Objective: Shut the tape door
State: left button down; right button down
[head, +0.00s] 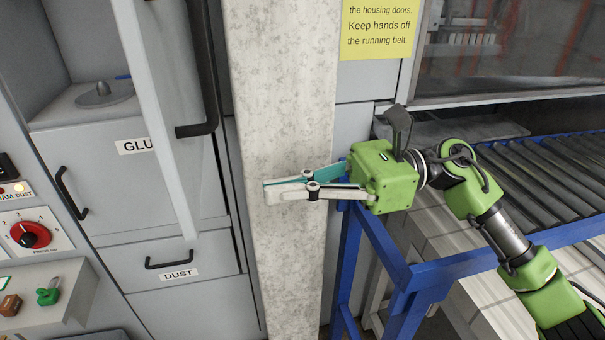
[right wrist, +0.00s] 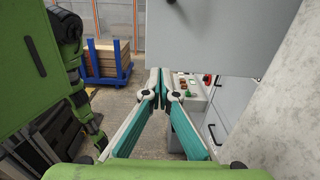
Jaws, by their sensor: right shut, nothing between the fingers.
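A tall pale door (head: 165,110) stands swung open, seen nearly edge-on in the head view, with a black bar handle (head: 205,95) on its right side. No tape label is readable, so I cannot tell for sure that it is the tape door. My right gripper (head: 268,187) is shut and empty, pointing left across a concrete pillar, to the right of the door and apart from it. In the right wrist view my gripper tips (right wrist: 161,78) meet below a large grey panel (right wrist: 215,38), probably the same door. My left gripper is not in view.
A partly hidden glue label (head: 133,147) and a dust drawer (head: 170,262) are left. A blue frame (head: 410,275) and roller conveyor (head: 550,170) are right. A blue cart (right wrist: 105,70) holds boards.

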aim_at(194, 204)
jog(key=p+x, duration=0.2)
jog(key=x, duration=0.1)
jog(key=p+x, duration=0.2)
jog(key=x, duration=0.2)
jog(key=shift+s+a+r, duration=0.1)
jog(key=shift+a+r, duration=0.1)
jog(key=shift+a, duration=0.1)
jog(key=shift+s+a+f, duration=0.15)
jog(key=shift+a+f, duration=0.05)
jog(key=shift+a, duration=0.3)
jog(key=shift+a, duration=0.1)
